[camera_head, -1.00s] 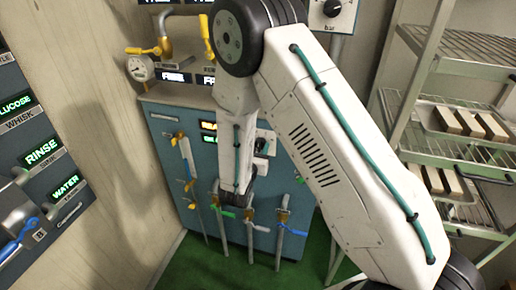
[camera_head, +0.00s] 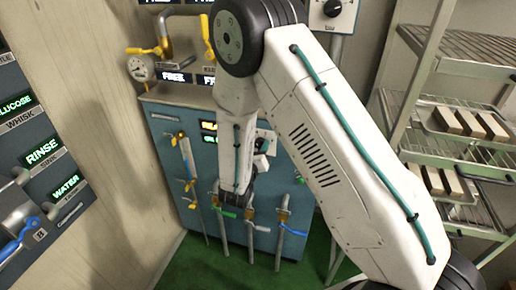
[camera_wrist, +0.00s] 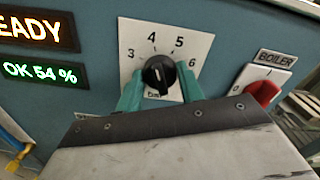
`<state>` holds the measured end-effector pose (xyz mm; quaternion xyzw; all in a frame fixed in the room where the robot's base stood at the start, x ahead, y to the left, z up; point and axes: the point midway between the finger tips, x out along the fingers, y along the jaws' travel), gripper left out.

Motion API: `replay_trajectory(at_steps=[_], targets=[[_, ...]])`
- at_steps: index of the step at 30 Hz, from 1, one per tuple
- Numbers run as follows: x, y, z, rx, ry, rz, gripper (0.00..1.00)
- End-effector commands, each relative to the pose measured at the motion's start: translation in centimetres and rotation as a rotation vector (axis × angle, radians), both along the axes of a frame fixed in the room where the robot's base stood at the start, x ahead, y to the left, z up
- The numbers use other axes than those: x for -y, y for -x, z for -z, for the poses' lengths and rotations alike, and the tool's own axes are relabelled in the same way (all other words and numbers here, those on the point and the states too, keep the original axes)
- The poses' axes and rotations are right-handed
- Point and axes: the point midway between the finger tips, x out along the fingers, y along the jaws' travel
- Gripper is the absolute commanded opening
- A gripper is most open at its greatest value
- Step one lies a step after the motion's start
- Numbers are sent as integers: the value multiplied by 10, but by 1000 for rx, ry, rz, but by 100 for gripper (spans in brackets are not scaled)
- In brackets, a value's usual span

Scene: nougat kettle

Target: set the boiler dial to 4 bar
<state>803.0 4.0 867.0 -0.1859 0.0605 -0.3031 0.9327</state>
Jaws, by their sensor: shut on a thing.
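In the wrist view, the boiler dial is a black round knob (camera_wrist: 158,74) on a white plate (camera_wrist: 205,45) marked 3, 4, 5, 6 and "bar". The knob's white mark stands nearly upright, on the side of the 4 and 5; its exact reading is hard to tell. My gripper (camera_wrist: 159,88) has its two teal fingers on either side of the knob and is shut on it. In the head view, my gripper (camera_head: 236,197) is in front of the blue cabinet (camera_head: 160,112), and my arm hides part of the panel.
Right of the dial is a BOILER switch with a red lever (camera_wrist: 265,92). Displays left of it read "READY" and "OK 54 %" (camera_wrist: 40,73). Pipes with green (camera_head: 228,213) and orange handles line the cabinet front. A wire rack (camera_head: 450,150) with trays stands at right.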

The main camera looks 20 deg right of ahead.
Motion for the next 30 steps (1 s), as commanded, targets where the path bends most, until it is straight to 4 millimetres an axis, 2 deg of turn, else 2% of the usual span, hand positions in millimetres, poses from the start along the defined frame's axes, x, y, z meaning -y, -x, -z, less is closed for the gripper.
replay_trajectory(at_steps=[4, 5, 6, 7, 17, 30], targets=[[-1, 0, 0, -1, 0, -2, 14], [-1, 0, 0, -1, 0, -2, 40], [-1, 0, 0, -1, 0, -2, 51], [-1, 0, 0, -1, 0, -2, 58], [-2, 2, 0, 0, 0, -1, 58], [-41, 54, 0, 0, 0, -4, 58]])
